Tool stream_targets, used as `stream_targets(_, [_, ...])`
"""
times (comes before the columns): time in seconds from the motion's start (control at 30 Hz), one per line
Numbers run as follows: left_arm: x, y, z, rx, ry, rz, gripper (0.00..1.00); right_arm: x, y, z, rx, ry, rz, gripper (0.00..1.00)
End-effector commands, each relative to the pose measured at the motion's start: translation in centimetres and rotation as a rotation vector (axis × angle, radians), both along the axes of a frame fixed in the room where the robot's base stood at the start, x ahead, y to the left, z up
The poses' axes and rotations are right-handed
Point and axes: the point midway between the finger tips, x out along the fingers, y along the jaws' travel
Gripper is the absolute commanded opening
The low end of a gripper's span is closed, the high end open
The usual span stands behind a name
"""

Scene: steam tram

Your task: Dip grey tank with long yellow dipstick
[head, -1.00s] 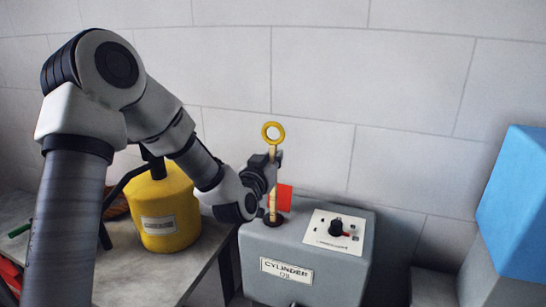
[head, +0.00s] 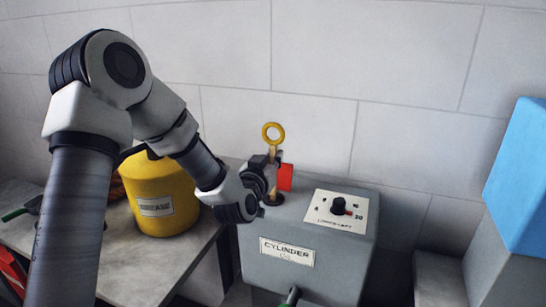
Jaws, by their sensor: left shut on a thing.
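The grey tank (head: 303,268), labelled "CYLINDER" with a second word too small to read, stands in the middle of the head view. The long yellow dipstick (head: 273,133), with a ring at its top, stands upright over the dark round opening (head: 272,199) in the tank's top left. My left gripper (head: 273,168) is shut on the dipstick below its ring. The dipstick's lower part is largely hidden by the gripper, so how deep it sits in the tank cannot be told. My right gripper is not in view.
A red tag (head: 286,177) is just right of the gripper. A dial plate (head: 341,212) with a black knob is on the tank's top. A yellow grease can (head: 160,196) stands on the bench (head: 125,271) at left. A blue block (head: 518,180) is at far right.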

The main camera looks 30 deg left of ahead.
Motion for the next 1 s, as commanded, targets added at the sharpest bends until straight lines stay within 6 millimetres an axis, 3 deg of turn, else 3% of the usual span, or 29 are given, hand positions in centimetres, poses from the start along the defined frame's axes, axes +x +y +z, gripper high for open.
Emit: stream_targets(1.0, [0.0, 0.0, -7.4, 0.0, 0.0, 0.0, 0.0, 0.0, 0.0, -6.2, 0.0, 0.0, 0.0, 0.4])
